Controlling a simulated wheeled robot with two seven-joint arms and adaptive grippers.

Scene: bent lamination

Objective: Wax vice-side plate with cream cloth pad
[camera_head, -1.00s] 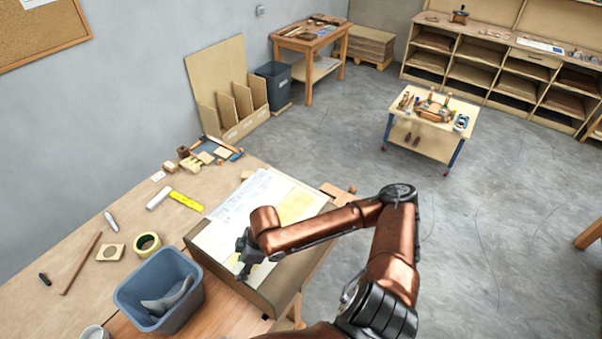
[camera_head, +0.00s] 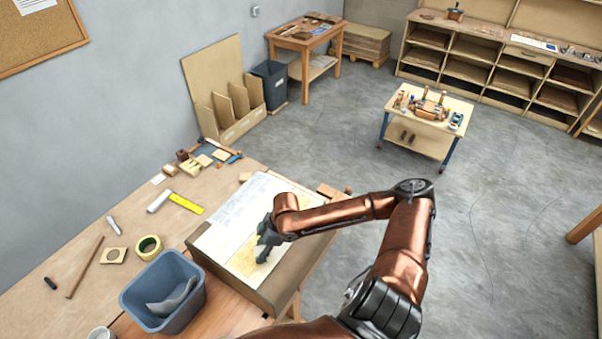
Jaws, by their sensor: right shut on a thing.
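My right gripper (camera_head: 264,254) points down over the raised board on the bench, with its fingertips at or just above a pale yellow plate (camera_head: 243,262). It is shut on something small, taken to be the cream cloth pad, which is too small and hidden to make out. The yellow plate lies on the right part of the board, partly covered by my gripper and arm. White sheets with faint drawing (camera_head: 235,213) lie to its left. Whether the pad touches the plate is unclear. My left gripper is out of view.
A blue-grey bin (camera_head: 163,290) with a grey piece inside stands left of the board.

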